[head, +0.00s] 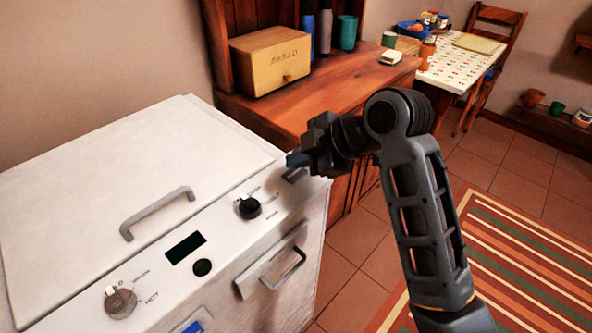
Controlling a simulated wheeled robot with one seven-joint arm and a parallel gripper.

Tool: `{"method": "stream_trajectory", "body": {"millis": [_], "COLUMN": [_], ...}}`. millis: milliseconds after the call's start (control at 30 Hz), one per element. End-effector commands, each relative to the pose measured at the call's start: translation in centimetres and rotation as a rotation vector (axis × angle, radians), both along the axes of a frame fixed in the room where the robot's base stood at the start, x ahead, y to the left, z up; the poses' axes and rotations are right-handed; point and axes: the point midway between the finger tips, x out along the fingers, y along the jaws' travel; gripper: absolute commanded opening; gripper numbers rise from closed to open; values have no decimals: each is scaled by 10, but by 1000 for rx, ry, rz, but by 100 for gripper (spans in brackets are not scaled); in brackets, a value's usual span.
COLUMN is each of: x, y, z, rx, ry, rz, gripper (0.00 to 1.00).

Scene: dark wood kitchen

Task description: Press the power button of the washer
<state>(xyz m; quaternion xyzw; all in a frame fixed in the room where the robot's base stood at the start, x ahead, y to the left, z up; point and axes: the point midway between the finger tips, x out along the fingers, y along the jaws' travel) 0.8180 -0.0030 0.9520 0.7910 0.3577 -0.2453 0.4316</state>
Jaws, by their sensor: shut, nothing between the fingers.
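The white washer (110,185) fills the lower left, with a sloping control panel along its front. The panel has a dark display (186,248) and a small round black button (202,267) just below it. No label telling which control is the power button can be read. My gripper (295,159) is shut and empty over the far right end of the panel. A dark part (294,175) of the panel shows just below its fingertips and is partly covered. I cannot tell whether the fingertips touch it.
The panel also has a left knob (120,301) and a black right knob (249,207). A grey lid handle (157,213) and a front handle (284,271) stick out. A wooden cabinet with a bread box (270,62) stands behind. Tiled floor is open at right, with a striped rug (520,262).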

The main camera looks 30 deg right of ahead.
Motion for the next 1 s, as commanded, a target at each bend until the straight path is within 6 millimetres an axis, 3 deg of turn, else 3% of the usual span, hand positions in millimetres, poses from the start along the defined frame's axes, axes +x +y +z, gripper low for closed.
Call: {"method": "stream_trajectory", "body": {"millis": [1000], "x": [0], "y": [0], "z": [-9], "rx": [0], "ry": [0], "rz": [0], "gripper": [0]}}
